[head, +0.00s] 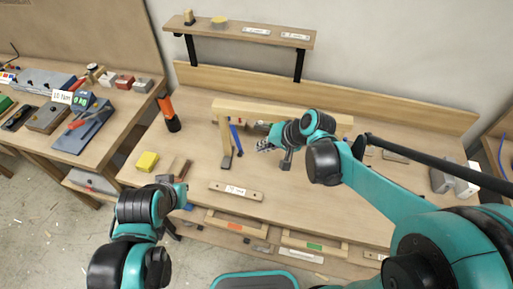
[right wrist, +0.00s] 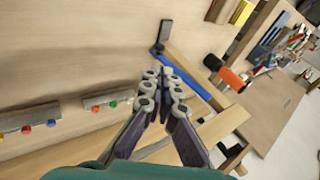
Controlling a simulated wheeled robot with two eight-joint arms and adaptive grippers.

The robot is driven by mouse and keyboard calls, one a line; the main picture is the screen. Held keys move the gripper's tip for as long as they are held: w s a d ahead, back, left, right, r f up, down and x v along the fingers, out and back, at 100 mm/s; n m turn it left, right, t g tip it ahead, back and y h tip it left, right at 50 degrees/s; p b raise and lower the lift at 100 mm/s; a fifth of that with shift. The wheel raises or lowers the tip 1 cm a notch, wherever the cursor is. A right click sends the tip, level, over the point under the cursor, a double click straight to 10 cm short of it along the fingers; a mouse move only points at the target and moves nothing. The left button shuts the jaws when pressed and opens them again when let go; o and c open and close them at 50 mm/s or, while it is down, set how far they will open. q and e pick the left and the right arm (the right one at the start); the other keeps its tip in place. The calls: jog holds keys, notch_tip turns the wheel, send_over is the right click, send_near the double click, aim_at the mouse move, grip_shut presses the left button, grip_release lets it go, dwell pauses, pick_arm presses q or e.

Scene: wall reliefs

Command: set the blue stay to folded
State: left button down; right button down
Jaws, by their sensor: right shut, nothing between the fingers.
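The blue stay (head: 236,139) is a thin blue bar beside the wooden post of a frame on the workbench. In the right wrist view the blue stay (right wrist: 199,86) runs slantwise along a wooden bar, just beyond my fingertips. I cannot tell from this whether it touches them. My right gripper (head: 264,146) is shut and empty, just right of the stay in the head view; its closed fingers also show in the right wrist view (right wrist: 163,77). My left gripper (head: 181,193) is low at the left, away from the stay; its fingers are too unclear to read.
A wooden beam (head: 285,113) spans the frame above the bench. An orange and black tool (head: 169,113) and a yellow block (head: 147,161) are at the left. A labelled wooden strip (head: 236,191) lies in front. A shelf (head: 240,31) hangs at the back.

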aim_at(241, 154)
jog(key=b+x, duration=0.4)
jog(key=x, duration=0.7)
jog(key=shift+w+f, duration=0.2)
jog(key=shift+f, duration=0.05)
jog(key=shift+a+f, duration=0.1)
jog(key=shift+w+a+f+b, duration=0.1)
jog(key=shift+a+f+b, duration=0.1)
jog(key=shift+a, duration=0.3)
jog(key=shift+w+a+f+b, duration=0.15)
jog(key=shift+a+f, duration=0.05)
jog(key=shift+a, duration=0.3)
jog(key=shift+r, duration=0.1)
jog(key=shift+d, duration=0.2)
